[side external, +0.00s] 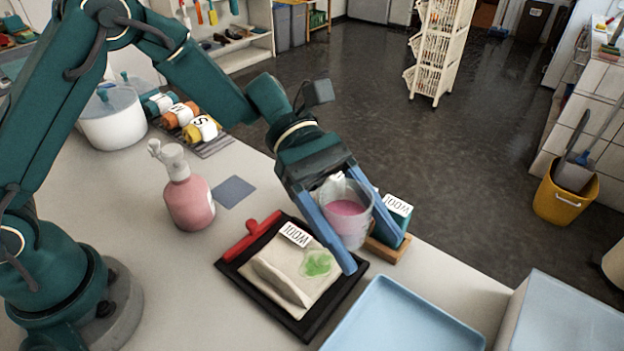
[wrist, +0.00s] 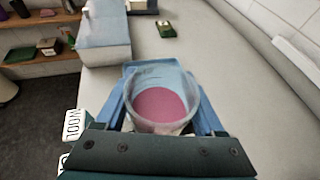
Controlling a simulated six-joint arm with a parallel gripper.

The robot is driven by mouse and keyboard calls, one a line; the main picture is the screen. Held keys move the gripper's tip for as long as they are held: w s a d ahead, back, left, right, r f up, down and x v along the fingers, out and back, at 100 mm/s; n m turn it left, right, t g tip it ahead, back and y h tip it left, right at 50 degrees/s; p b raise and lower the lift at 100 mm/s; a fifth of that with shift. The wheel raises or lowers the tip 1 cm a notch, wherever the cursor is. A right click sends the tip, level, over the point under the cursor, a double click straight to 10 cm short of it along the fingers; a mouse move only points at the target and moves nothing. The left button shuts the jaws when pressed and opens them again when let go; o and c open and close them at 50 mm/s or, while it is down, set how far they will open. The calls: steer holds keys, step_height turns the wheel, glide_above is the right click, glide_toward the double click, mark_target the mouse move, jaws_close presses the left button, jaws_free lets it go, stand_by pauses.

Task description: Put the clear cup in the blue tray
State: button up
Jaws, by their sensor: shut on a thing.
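The clear cup (side external: 346,212) holds pink liquid and stands nearly upright between the blue fingers of my gripper (side external: 378,250). The gripper is shut on the cup. In the wrist view the cup (wrist: 160,103) fills the space between the fingers (wrist: 165,118), with the pink liquid seen from above. The blue tray (side external: 403,318) lies at the front right of the counter, partly cut off by the frame's lower edge. In the side view the cup is behind and left of the tray, over or near the black board's far right corner.
A black board (side external: 232,266) with a beige cloth and green patch lies left of the tray. A wooden holder with a "WOOL" box (side external: 393,222) is close right of the cup. A pink bottle (side external: 188,195) stands further left. A pale block (side external: 560,318) stands right of the tray.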

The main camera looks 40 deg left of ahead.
steer(key=shift+w+a+n+t, duration=0.25)
steer(key=shift+w+n+t, duration=0.2)
steer(key=shift+w, duration=0.2)
steer(key=shift+w+d+f+t+h, duration=0.1)
steer(key=shift+w+f+t+h, duration=0.1)
steer(key=shift+t+h, duration=0.1)
glide_above(405, 350)
steer(key=s, duration=0.1)
step_height(405, 350, down, 7)
steer(key=shift+s+r, duration=0.1)
steer(key=shift+s, duration=0.05)
steer(key=shift+f, duration=2)
steer(key=shift+f, duration=0.1)
steer(key=o, duration=1.5)
